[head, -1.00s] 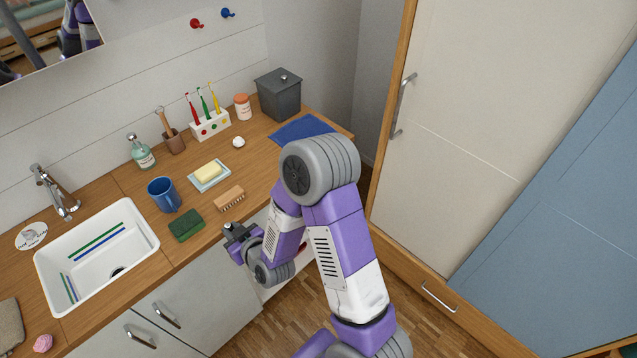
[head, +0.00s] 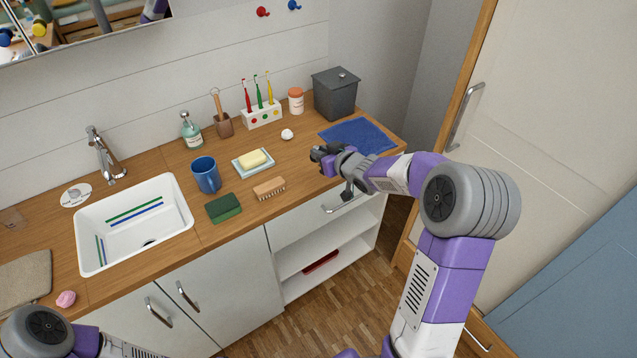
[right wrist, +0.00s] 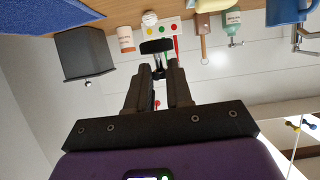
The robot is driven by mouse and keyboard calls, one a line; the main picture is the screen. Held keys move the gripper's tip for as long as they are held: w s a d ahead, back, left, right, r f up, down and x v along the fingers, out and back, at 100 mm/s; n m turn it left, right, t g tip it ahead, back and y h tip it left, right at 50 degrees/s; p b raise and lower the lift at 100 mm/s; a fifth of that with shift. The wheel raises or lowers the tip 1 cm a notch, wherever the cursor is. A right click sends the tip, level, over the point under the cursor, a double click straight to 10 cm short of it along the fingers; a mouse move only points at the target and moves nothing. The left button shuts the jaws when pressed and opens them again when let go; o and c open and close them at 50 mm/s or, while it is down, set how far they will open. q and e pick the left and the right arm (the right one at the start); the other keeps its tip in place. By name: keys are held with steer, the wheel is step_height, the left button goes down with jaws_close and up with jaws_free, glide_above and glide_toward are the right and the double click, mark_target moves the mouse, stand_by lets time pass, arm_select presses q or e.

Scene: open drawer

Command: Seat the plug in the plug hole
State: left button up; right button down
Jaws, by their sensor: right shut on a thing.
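The plug (right wrist: 156,47) is a dark disc with a short stem, held at the fingertips of my right gripper (right wrist: 158,75), which is shut on it. In the head view my right gripper (head: 325,155) is over the right part of the counter, near its front edge, right of the soap dish. The plug is small and dark there. The plug hole (head: 148,243) is a dark spot in the floor of the white basin (head: 184,215), partly hidden by the front wall. The gripper is well to the right of the basin. My left gripper is out of view.
Between gripper and basin stand a wooden brush (head: 269,188), soap dish (head: 240,164), green sponge (head: 223,208) and blue mug (head: 206,175). The tap (head: 103,155) stands behind the basin. A toothbrush holder (head: 262,115), grey bin (head: 336,94) and blue cloth (head: 358,136) are further back.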

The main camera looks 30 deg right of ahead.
step_height(320, 180, down, 10)
steer(key=b, duration=0.3)
steer(key=shift+r+b, duration=0.25)
steer(key=shift+b, duration=0.05)
steer(key=shift+f, duration=0.15)
steer(key=c, duration=1)
jaws_free()
